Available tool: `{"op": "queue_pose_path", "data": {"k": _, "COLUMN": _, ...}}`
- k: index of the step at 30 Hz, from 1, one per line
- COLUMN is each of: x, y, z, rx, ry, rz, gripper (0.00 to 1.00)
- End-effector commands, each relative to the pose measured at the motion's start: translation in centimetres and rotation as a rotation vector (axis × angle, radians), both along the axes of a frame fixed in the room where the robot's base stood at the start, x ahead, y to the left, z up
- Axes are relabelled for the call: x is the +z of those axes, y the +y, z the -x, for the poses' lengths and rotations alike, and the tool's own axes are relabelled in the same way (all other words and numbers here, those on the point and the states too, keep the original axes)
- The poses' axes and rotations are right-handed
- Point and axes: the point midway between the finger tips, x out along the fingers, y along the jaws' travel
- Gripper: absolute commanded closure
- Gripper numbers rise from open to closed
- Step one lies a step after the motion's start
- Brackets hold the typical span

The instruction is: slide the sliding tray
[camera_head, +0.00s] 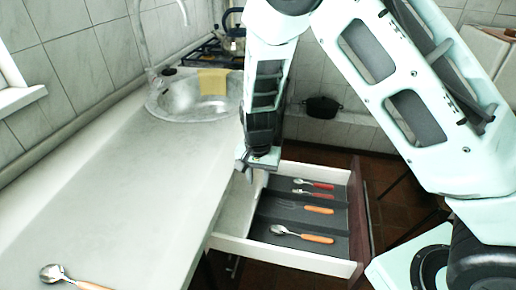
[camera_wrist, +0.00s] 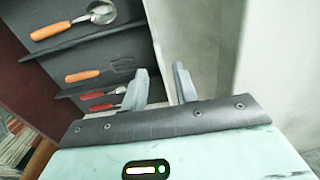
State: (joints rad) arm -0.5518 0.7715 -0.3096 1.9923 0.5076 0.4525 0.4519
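The dark grey sliding tray (camera_head: 262,217) sits in an open white drawer (camera_head: 283,256), toward the drawer's right side, with a bare strip of drawer to its left. Cutlery with orange and red handles lies in the tray. My gripper (camera_head: 247,166) is at the tray's left edge. In the wrist view the tray (camera_wrist: 105,45) fills the left, and the pale drawer floor (camera_wrist: 205,45) is right of it. My gripper's fingers (camera_wrist: 163,86) are apart, with the tray's edge running down toward the gap between them. I cannot tell whether they touch it.
A white counter (camera_head: 120,180) runs along the left, with a spoon (camera_head: 60,275) at its near end. A round sink (camera_head: 195,98) with a yellow cloth (camera_head: 212,82) is farther back. A dark pot (camera_head: 322,107) stands on a ledge behind the drawer.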

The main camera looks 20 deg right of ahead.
Motion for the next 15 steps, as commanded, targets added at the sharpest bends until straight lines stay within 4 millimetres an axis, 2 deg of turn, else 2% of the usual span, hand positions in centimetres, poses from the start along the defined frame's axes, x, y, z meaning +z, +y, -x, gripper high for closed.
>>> {"op": "queue_pose_path", "data": {"k": 1, "x": 1.4, "y": 0.1, "z": -0.1, "rx": 0.003, "ry": -0.005, "rz": -0.002, "gripper": 0.71}}
{"op": "queue_pose_path", "data": {"k": 6, "x": 5.5, "y": 0.1, "z": 0.0, "rx": 0.001, "ry": -0.004, "rz": -0.002, "gripper": 0.71}}
{"op": "queue_pose_path", "data": {"k": 15, "x": 11.5, "y": 0.1, "z": 0.0, "rx": 0.003, "ry": -0.004, "rz": -0.002, "gripper": 0.71}}
